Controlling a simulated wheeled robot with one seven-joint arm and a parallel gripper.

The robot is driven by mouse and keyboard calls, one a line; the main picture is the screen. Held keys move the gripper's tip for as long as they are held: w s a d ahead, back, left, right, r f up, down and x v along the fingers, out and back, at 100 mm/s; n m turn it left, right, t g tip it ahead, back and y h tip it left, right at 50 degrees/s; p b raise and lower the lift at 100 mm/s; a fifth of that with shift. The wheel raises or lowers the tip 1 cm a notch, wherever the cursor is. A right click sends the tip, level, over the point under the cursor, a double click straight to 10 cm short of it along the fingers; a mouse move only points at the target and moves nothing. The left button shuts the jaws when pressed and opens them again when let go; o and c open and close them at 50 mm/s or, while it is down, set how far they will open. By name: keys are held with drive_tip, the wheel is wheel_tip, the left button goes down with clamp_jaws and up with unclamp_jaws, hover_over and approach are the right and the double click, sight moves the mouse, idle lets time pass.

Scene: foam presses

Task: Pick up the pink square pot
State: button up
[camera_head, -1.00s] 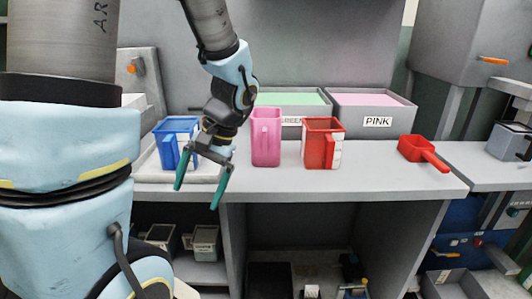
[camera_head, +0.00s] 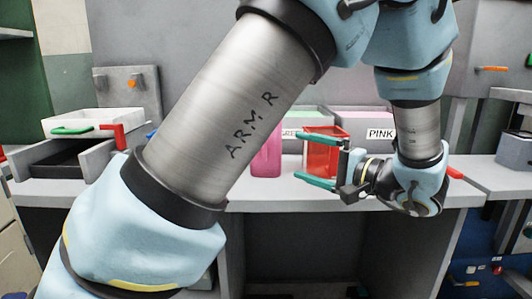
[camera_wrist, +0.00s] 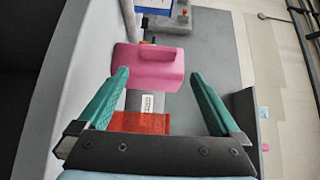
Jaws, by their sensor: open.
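The pink square pot (camera_head: 267,158) stands upright on the grey counter (camera_head: 300,194). In the head view my arm hides its left part. My gripper (camera_head: 299,156) is open and lies sideways to the right of the pot, its green fingers pointing left toward it. In the wrist view the pink pot (camera_wrist: 147,66) shows ahead, around the level of the fingertips (camera_wrist: 159,75). I cannot tell whether the fingertips have reached past its near side. Nothing is held.
A red pot (camera_head: 321,155) stands right of the pink one, behind my fingers; it also shows between the fingers in the wrist view (camera_wrist: 140,122). Labelled bins, including PINK (camera_head: 362,118), stand behind. A red scoop's handle (camera_head: 456,173) shows at right.

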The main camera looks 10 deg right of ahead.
drive_tip(key=p+x, duration=0.1)
drive_tip(key=x, duration=0.8)
drive_tip(key=shift+w+a+f, duration=0.1)
drive_tip(key=shift+w+a, duration=0.1)
drive_tip(key=shift+a, duration=0.1)
drive_tip(key=shift+c, duration=0.2)
drive_tip(key=c, duration=1.2)
